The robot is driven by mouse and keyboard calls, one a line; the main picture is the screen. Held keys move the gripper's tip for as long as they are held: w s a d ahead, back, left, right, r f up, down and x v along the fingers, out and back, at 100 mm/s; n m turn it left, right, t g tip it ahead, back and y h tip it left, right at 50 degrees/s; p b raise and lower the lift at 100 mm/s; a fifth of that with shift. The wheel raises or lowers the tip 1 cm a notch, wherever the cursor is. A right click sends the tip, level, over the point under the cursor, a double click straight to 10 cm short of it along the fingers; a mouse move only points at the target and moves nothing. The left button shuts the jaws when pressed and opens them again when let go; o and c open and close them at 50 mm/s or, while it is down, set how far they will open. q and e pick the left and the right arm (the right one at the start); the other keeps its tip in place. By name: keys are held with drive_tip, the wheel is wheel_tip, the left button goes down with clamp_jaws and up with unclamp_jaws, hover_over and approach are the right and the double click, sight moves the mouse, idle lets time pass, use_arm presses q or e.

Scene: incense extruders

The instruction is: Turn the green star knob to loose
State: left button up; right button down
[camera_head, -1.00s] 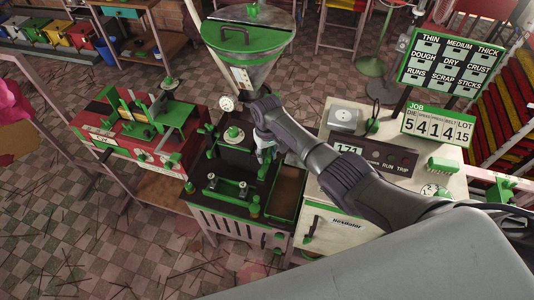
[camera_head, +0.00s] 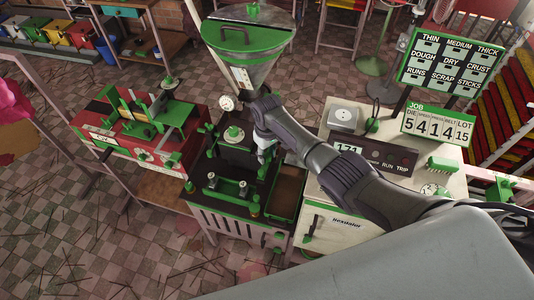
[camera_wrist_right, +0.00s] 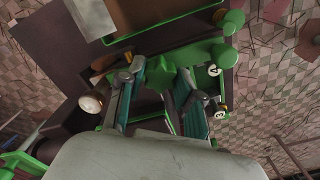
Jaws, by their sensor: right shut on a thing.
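In the head view my right gripper (camera_head: 266,157) reaches down to the dark extruder bench with green fittings (camera_head: 238,158). In the right wrist view my right gripper (camera_wrist_right: 162,74) has its two teal-padded fingers on either side of the green star knob (camera_wrist_right: 160,73) and is shut on it. The knob's lobes show between the fingertips. In the head view the knob is hidden behind the gripper and wrist. Round number tags (camera_wrist_right: 214,70) sit right of the knob in the wrist view. My left gripper is in neither view.
A green hopper cone (camera_head: 248,50) stands close behind my right wrist. A red machine (camera_head: 135,135) is to the left. A cream cabinet (camera_head: 340,225) with a control panel and a job sign (camera_head: 438,124) is to the right. A brown tray (camera_head: 288,192) lies beside the gripper.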

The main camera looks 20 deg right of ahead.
sight(267, 155)
drive_tip(key=c, duration=0.8)
unclamp_jaws()
drive_tip(key=shift+o, duration=0.2)
drive_tip(key=shift+r, duration=0.15)
wheel_tip(267, 155, up, 12)
drive_tip(key=shift+f, duration=0.2)
